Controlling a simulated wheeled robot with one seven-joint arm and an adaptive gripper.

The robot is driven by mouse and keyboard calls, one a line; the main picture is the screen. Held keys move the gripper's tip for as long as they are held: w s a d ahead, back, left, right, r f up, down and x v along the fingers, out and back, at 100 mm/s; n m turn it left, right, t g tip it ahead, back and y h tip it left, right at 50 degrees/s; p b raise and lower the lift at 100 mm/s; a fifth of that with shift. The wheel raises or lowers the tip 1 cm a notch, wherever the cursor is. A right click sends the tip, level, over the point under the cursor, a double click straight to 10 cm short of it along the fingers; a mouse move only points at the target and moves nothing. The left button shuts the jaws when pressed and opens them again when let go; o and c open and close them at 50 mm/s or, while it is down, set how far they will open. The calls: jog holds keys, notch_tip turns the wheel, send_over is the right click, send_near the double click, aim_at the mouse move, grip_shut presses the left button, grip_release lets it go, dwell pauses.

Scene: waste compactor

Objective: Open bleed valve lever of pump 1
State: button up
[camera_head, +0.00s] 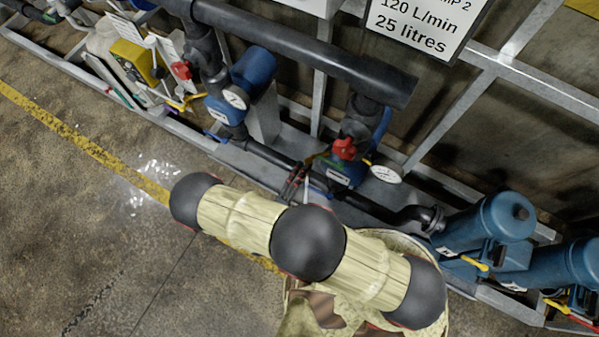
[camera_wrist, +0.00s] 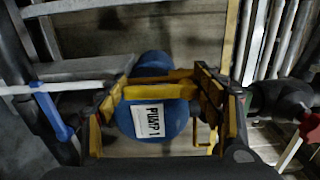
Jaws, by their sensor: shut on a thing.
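The pump 1 body (camera_wrist: 155,70) is a blue rounded housing with a white "PUMP 1" label, in the middle of the wrist view. A yellow bar, which looks like the bleed valve lever (camera_wrist: 160,91), lies crosswise in front of it. My gripper (camera_wrist: 158,86) has one yellow-padded finger on each side of this bar and is shut on it, with the fingers far apart. In the head view my arm hides most of the gripper and the lever; the blue pump (camera_head: 337,172) shows just beyond the arm.
A red valve handle (camera_head: 344,149) and a round gauge (camera_head: 385,174) stand close to the pump. A blue handle (camera_wrist: 52,117) is left of my gripper in the wrist view. A thick dark pipe (camera_head: 300,52) runs above. Blue cylinders (camera_head: 498,217) stand at right; the floor at left is clear.

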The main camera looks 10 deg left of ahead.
jog(key=shift+n, duration=0.3)
jog(key=o, duration=1.4)
jog(key=shift+f, duration=0.1)
jog(key=shift+o, duration=1.3)
jog(key=shift+o, duration=0.3)
jog(key=shift+r, duration=0.2)
